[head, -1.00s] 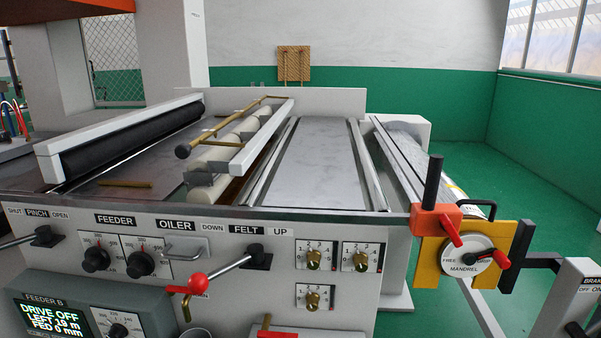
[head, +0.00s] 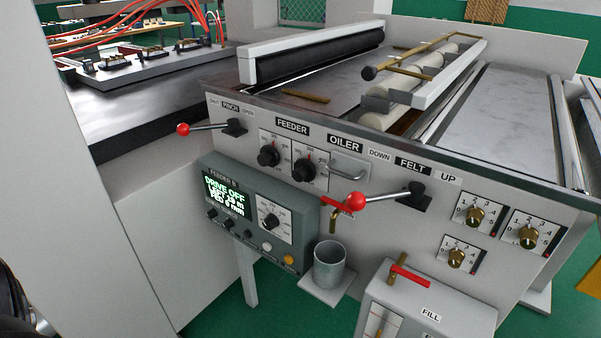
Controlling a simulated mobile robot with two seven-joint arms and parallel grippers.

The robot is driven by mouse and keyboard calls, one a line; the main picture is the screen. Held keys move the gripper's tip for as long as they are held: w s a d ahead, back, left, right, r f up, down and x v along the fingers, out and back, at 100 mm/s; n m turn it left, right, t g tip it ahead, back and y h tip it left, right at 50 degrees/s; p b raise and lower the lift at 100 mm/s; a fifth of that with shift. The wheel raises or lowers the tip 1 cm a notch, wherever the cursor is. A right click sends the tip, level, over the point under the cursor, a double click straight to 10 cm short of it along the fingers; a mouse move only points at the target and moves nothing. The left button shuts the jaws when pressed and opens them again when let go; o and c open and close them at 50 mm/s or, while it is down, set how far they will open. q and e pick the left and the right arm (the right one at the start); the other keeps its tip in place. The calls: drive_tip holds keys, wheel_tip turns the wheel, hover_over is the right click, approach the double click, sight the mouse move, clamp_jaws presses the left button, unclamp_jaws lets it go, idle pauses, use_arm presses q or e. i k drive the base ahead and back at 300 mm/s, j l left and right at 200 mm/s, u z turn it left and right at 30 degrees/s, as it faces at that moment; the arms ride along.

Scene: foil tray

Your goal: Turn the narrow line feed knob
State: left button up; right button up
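The FEEDER panel carries two black knobs, a left one (head: 268,157) and a right one (head: 304,169), each on a white dial plate. The grey FEEDER B box (head: 225,172) below has another black knob (head: 270,221) on its own white dial. Its screen (head: 224,195) reads DRIVE OFF, a LEFT value in metres and FED 0 mm. I cannot read a narrow line label on any knob, and the small dial marks are too fine to tell. Neither gripper is in view, and nothing touches the knobs.
A red-ball lever (head: 356,201) juts out right of the FEEDER B box, and another (head: 184,129) at the pinch label. A metal cup (head: 329,266) stands on a shelf below. A grey FILL box (head: 430,305) stands at front right. Brass-knob counters (head: 474,216) are at right.

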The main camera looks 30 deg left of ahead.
sight(272, 222)
drive_tip(key=u, duration=1.35)
drive_tip(key=i, duration=0.05)
